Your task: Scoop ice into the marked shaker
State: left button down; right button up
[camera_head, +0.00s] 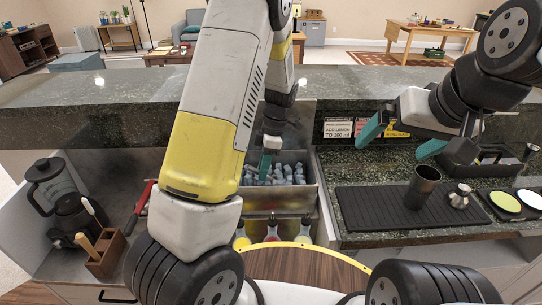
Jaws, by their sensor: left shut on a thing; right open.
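The ice (290,174) lies as grey-blue lumps in a metal bin (300,200) set into the counter. My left gripper (266,163) points down at the ice, at the bin's left part. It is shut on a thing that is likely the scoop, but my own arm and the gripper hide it. A dark metal shaker cup (422,187) stands upright on the black ribbed mat (370,215); I cannot make out a mark on it. My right gripper (402,140) is open and empty, above and behind the shaker, with its teal fingers wide apart.
A small metal jigger (460,196) stands right of the shaker, near a tray with coloured discs (505,201). Printed cards (337,129) stand at the back. Bottles (273,229) line the bin's front. A blender (55,188) and wooden holder (106,257) are at left. The mat's left part is clear.

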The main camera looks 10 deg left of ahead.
dwell(0.3)
pick_arm(q)
notch_tip(320, 180, up, 9)
jog(key=t+h, duration=0.1)
jog(key=h, duration=0.3)
jog(key=shift+h, duration=0.4)
jog(key=shift+r+m, duration=0.3)
jog(key=shift+r, duration=0.2)
